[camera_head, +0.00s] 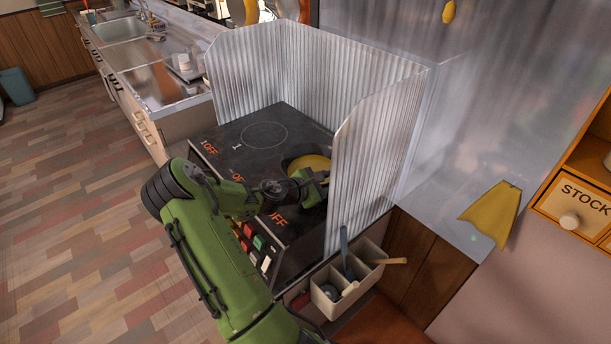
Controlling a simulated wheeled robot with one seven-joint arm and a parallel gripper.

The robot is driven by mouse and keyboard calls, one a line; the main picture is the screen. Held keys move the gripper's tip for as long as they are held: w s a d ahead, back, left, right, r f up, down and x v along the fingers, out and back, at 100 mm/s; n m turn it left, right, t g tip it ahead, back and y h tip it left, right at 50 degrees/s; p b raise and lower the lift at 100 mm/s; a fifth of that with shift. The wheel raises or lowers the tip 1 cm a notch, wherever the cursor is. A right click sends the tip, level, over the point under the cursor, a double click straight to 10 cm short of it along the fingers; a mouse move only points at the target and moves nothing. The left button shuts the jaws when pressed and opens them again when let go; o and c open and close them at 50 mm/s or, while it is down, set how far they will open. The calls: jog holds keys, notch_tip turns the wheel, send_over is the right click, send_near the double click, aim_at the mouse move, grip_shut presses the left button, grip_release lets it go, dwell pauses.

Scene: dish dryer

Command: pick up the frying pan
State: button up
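The frying pan (311,162) sits on the right part of the dark stovetop (226,135), close to the corrugated metal screen. It has a dark rim, and yellow shows inside it. My green arm reaches in from the lower front, and my gripper (318,178) is at the near side of the pan, overlapping its near edge in the head view. My gripper and wrist hide the pan's near part, and I cannot make out its handle. The fingers are small and dark, so I cannot tell whether they are open, shut or touching the pan.
A corrugated screen (375,150) walls the stove at the back and sides; its right panel stands close to my gripper. A utensil box (345,300) with several handles is at the front right. A sink counter (165,88) lies at the back left. The floor at left is clear.

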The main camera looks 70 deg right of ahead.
jog(key=shift+c, duration=0.4)
grip_shut()
dwell(1.0)
